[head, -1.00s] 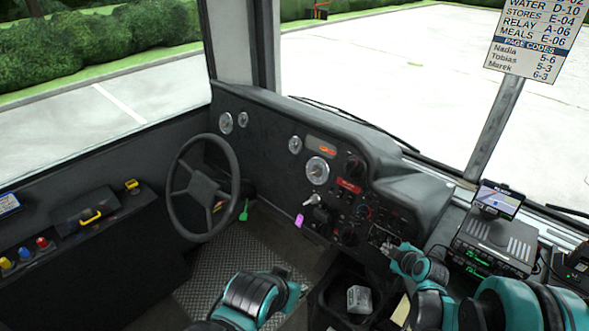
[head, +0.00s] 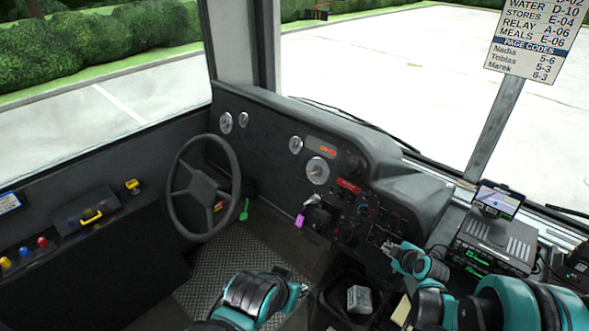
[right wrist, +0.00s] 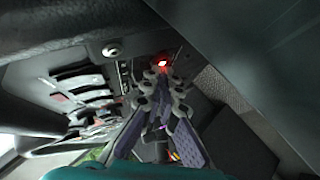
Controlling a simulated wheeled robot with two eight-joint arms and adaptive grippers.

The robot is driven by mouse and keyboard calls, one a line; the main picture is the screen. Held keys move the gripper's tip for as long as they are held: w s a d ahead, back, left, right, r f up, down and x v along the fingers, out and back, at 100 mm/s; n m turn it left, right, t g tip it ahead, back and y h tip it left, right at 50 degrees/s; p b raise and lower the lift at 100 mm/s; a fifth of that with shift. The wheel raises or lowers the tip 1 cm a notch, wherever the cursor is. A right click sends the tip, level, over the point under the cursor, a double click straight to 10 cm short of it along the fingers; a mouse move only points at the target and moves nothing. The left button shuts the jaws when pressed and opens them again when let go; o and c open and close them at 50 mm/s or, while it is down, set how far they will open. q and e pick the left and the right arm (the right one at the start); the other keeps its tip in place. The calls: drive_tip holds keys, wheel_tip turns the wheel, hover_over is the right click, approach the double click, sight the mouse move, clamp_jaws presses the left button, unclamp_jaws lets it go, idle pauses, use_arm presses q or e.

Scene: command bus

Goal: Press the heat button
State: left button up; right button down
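The dashboard's right-hand panel (head: 362,222) carries several small switches, knobs and lit buttons. Their labels are too small to read, so I cannot tell which is the heat button. My right gripper (head: 388,247) is at the lower right of this panel, close to its face. In the right wrist view my right gripper (right wrist: 161,78) has its fingertips close together, with nothing seen between them. A red-lit button (right wrist: 162,63) shows just beyond the tips; contact cannot be told. My left gripper (head: 303,290) is low, away from the panel; its fingers are too small to judge.
The steering wheel (head: 202,188) is left of the panel. A key with a purple tag (head: 299,221) hangs from the dash. A dark bin (head: 330,302) holding a pale box (head: 359,299) is below my right gripper. A radio unit (head: 492,246) with a phone (head: 497,199) stands at right.

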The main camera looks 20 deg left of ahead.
drive_tip(key=shift+w+d, duration=0.2)
drive_tip(key=shift+s+a, duration=0.1)
drive_tip(key=shift+s, duration=0.1)
idle(0.3)
drive_tip(key=s+a+r, duration=0.2)
drive_tip(key=s, duration=0.3)
drive_tip(key=shift+s+p, duration=0.3)
idle(0.4)
